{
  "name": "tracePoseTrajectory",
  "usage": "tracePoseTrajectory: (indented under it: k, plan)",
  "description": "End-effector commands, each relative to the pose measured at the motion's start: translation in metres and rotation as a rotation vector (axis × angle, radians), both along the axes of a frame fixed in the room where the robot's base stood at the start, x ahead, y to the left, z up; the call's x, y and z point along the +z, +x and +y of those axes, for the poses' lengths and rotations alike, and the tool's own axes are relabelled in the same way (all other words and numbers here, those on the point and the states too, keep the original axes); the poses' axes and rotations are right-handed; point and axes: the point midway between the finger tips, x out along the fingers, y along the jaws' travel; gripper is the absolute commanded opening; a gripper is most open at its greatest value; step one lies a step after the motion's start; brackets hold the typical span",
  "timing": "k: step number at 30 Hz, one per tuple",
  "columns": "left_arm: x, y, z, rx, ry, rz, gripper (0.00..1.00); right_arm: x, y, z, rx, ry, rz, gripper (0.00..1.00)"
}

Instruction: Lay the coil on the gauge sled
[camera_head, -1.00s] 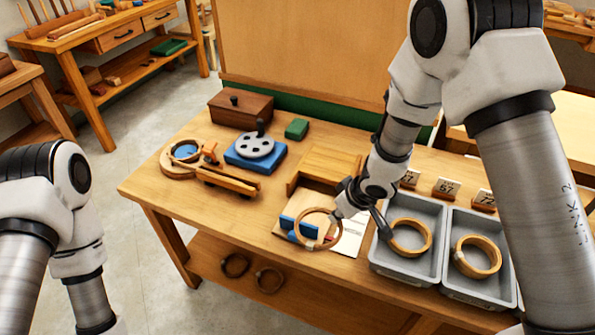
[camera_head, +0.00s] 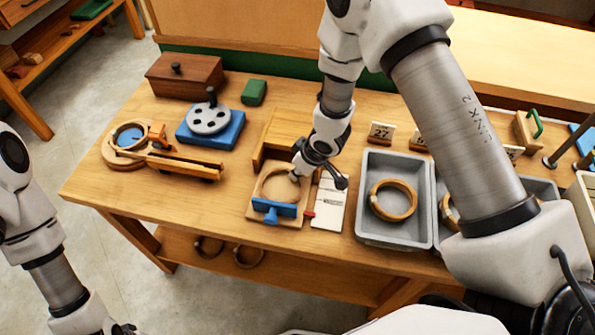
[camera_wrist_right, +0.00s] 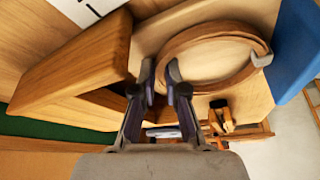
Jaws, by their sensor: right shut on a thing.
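The coil, a light wooden ring (camera_head: 265,182), is at the gauge sled (camera_head: 297,219), a pale wooden board with a blue block (camera_head: 273,209) at its front. The coil lies flat over the board behind the blue block; whether it touches the board is unclear. My right gripper (camera_head: 294,177) is shut on the coil's back right rim. In the right wrist view, the fingers (camera_wrist_right: 162,76) pinch the wall of the coil (camera_wrist_right: 262,60), which has a pale band. My left arm is at the lower left; only a dark bit of its end shows.
A wooden angled fence (camera_head: 262,140) stands just behind the sled. A white printed card (camera_head: 329,203) lies to its right, then grey trays (camera_head: 370,236) with wooden rings. A blue base with a grey disc (camera_head: 209,120) stands back left. The table's front left is bare.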

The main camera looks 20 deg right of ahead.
Motion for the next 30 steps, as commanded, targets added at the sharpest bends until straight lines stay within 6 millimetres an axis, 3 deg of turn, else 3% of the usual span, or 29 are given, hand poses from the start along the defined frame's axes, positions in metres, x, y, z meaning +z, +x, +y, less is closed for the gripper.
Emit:
tracePoseTrajectory:
  k: [7, 9, 10, 19, 23, 30]
  plan:
    - [-0.003, 0.0, 0.0, 0.0, 0.0, 0.0, 0.4, -0.004, 0.0, 0.0, 0.0, 0.0, 0.0, 0.0]
    - [-0.002, 0.0, 0.0, 0.0, 0.0, 0.0, 0.4, -0.003, 0.0, 0.0, 0.0, 0.001, -0.001, 0.29]
    - [-0.002, 0.0, 0.0, 0.0, 0.0, 0.0, 0.4, -0.003, 0.0, 0.0, 0.0, 0.0, 0.0, 0.37]
    - [-0.001, 0.0, 0.0, 0.0, 0.0, 0.0, 0.4, -0.003, 0.0, 0.0, 0.0, 0.0, 0.0, 0.37]
    - [0.001, 0.0, 0.0, 0.0, 0.0, 0.0, 0.4, 0.007, -0.002, -0.001, -0.002, 0.0, -0.001, 0.37]
    - [0.005, 0.0, 0.0, 0.0, 0.0, 0.0, 0.4, 0.062, -0.019, -0.012, -0.001, 0.002, -0.004, 0.37]
